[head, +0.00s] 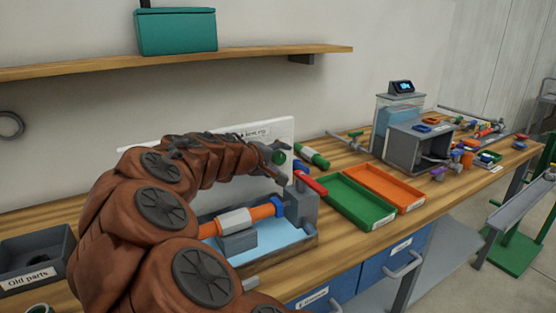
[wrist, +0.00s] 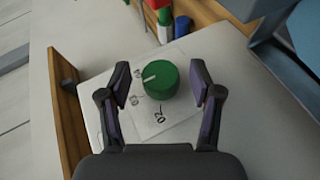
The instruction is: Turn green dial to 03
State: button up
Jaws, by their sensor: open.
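The green dial (wrist: 160,80) is a round knob with a white pointer line on its top, on a pale panel (wrist: 225,55) with a printed label. In the wrist view the line points left and slightly down. A black "02" is printed below the dial; other small marks to its left are hard to read. My gripper (wrist: 152,84) is open, with one finger on each side of the dial and visible gaps; neither finger appears to touch it.
A tray with an orange pipe (head: 262,211) lies below my arm. Green (head: 355,203) and orange (head: 386,187) trays lie to the right. Red and green handled parts (head: 313,156) are close right of the dial. A shelf (head: 180,61) runs above.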

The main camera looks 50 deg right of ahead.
jog(key=v, duration=1.2)
dwell(0.6)
